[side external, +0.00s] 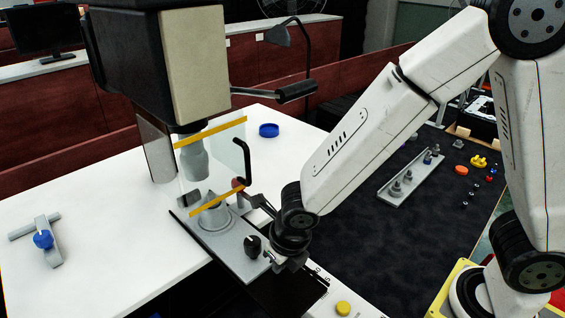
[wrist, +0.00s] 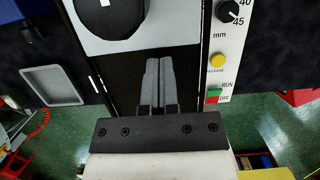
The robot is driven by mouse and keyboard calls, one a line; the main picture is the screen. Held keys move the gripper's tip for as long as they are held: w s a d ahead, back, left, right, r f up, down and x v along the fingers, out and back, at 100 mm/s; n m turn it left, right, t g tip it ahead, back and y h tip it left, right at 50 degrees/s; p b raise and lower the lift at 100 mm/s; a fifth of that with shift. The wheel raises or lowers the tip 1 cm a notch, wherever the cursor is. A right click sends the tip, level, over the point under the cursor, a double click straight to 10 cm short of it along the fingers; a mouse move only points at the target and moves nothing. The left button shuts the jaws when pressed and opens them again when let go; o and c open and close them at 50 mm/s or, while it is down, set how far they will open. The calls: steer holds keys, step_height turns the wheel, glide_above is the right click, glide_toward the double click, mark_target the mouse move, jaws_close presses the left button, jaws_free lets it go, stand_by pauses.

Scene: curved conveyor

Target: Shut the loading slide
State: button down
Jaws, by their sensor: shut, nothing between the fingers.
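The loading slide looks to be the light grey plate (side external: 228,247) that sticks out from under the machine, with a black knob (side external: 252,244) near its outer end. The plate (wrist: 72,35) and the large black knob (wrist: 110,14) show at the top of the wrist view. My gripper (side external: 283,266) is low beside the plate's outer end, right of the knob in the side view. In the wrist view my gripper (wrist: 158,62) is shut and empty over a dark surface beyond the plate's end. Whether the fingertips touch the plate is not clear.
A clear guard with yellow strips (side external: 217,207) and a black handle (side external: 246,160) stands above the plate. A control panel (wrist: 226,50) with a yellow button (wrist: 217,60) lies to the right. A grey tray (wrist: 54,86) is at left. The white table (side external: 90,230) is mostly clear.

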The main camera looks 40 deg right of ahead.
mark_target(290, 281)
steer(key=s, duration=0.3)
steer(key=shift+s+r, duration=0.15)
steer(key=shift+s, duration=0.15)
steer(key=v, duration=0.9)
steer(key=shift+r, duration=0.3)
steer(key=c, duration=0.6)
jaws_free()
steer(key=shift+w, duration=0.1)
steer(key=o, duration=0.4)
steer(key=shift+w+r+m, duration=0.1)
steer(key=shift+w+m, duration=0.15)
steer(key=shift+m, duration=0.15)
steer(key=shift+c, duration=0.2)
steer(key=w+m, duration=0.3)
steer(key=m, duration=0.1)
steer(key=w+a+m+g, duration=0.1)
steer(key=w+m, duration=0.2)
steer(key=m, duration=0.1)
steer(key=w+m+g, duration=0.1)
steer(key=w+m, duration=0.2)
steer(key=m, duration=0.1)
steer(key=shift+w+a+r, duration=0.25)
steer(key=shift+w, duration=0.1)
steer(key=shift+w+m+g, duration=0.4)
steer(key=shift+w+m, duration=0.35)
steer(key=shift+m, duration=0.35)
steer(key=shift+f, duration=0.15)
